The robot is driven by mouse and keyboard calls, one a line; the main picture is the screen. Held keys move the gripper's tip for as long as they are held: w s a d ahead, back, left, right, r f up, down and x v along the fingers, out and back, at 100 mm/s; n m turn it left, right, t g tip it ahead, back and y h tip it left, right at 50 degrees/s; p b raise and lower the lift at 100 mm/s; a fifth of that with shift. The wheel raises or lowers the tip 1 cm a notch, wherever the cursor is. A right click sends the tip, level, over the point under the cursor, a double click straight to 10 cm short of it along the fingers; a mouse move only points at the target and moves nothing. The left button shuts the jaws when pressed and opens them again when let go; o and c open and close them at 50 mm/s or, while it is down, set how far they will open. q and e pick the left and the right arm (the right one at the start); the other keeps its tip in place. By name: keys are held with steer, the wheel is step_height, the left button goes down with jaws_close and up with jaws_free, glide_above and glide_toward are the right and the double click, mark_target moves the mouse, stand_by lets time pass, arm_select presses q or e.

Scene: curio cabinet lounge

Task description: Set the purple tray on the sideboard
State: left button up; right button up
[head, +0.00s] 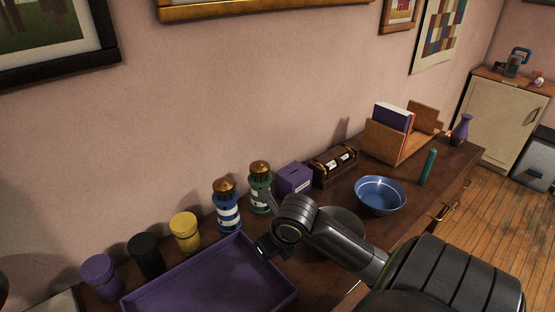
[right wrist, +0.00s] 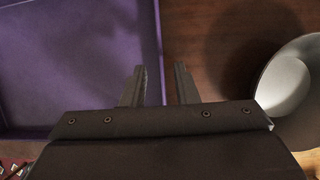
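The purple tray (head: 205,285) lies flat on the dark wood sideboard (head: 398,215) at the bottom of the head view; its near part is cut off. The tray also fills the left of the right wrist view (right wrist: 75,65). My right gripper (head: 262,248) is at the tray's right side. In the right wrist view, my right gripper's fingers (right wrist: 159,75) are apart, with the tray's right wall running between them and gaps showing on both sides. My left gripper is not in view.
Purple, black and yellow canisters (head: 185,232), blue (head: 228,212) and green lighthouses (head: 260,190) and a purple box (head: 293,178) line the wall. A grey bowl (right wrist: 288,90) stands right of the gripper, partly behind my arm. A blue bowl (head: 380,196) is farther right.

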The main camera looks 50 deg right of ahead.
steer(key=p+v, duration=0.1)
steer(key=v, duration=0.7)
stand_by(0.5)
